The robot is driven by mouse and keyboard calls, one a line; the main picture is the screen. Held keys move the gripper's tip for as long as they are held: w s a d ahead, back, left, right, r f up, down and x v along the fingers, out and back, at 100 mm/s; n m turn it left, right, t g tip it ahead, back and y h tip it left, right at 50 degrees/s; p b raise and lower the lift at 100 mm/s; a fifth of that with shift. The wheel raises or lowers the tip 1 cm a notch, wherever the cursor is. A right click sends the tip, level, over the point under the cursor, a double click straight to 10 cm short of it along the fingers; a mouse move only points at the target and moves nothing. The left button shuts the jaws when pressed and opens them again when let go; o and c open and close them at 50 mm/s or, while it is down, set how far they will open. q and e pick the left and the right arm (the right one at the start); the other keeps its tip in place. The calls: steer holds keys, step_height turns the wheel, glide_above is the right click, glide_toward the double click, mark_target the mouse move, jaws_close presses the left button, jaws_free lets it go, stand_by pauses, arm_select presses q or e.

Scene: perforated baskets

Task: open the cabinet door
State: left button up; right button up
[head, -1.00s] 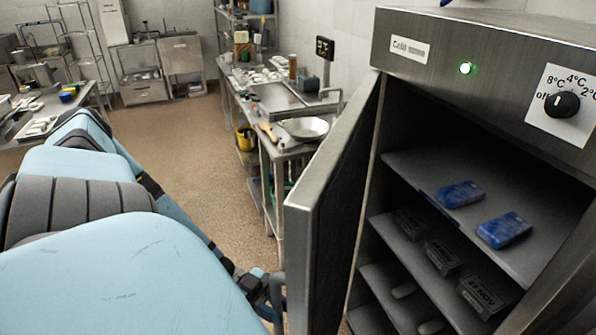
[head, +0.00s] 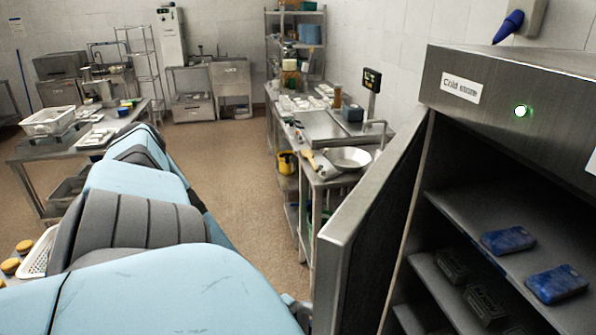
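The steel cabinet (head: 476,98), labelled as a cold store, stands at the right of the head view with a green light lit. Its door (head: 350,235) stands swung open, hinged on the cabinet's left side, and the dark interior shows. Two blue packs (head: 508,240) lie on the upper shelf; dark boxes (head: 487,303) sit on the shelf below. My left arm reaches from the left toward the door's outer face. Its gripper is hidden at the bottom edge, so its hold on the handle cannot be seen. My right gripper is out of view.
A steel counter (head: 322,126) with a pan (head: 347,158) stands behind the door. A table with a white basket (head: 48,121) is at the left. Brown floor (head: 250,190) lies clear between them. A perforated tray (head: 38,257) shows at lower left.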

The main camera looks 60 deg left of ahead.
arm_select(q)
steer(key=v, duration=1.4)
steer(key=shift+d, duration=0.15)
